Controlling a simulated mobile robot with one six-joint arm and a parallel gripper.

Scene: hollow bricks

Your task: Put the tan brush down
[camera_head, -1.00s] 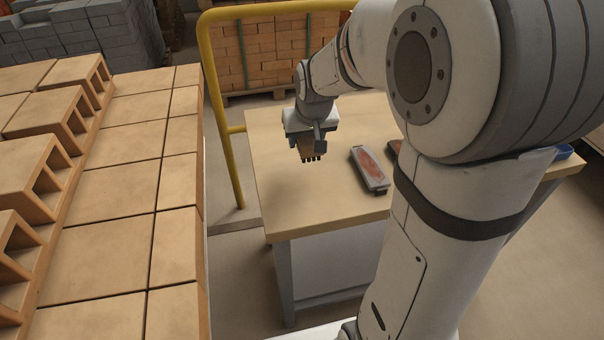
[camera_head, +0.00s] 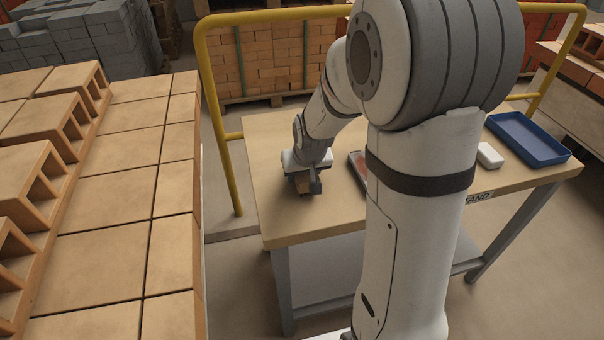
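My gripper (camera_head: 305,184) is low over the left part of the wooden table (camera_head: 290,225), pointing down. It is shut on the tan brush (camera_head: 302,179), of which only a small tan patch shows between the fingers. The brush's lower end is at or very near the tabletop; I cannot tell whether it touches. The rest of it is hidden by the gripper.
A grey item with a reddish top (camera_head: 357,163) lies right of my gripper, partly behind my arm. A white block (camera_head: 489,156) and a blue tray (camera_head: 541,158) are at the table's right. A yellow rail (camera_head: 217,120) runs behind. Hollow bricks (camera_head: 45,128) stand left. The table's front left is clear.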

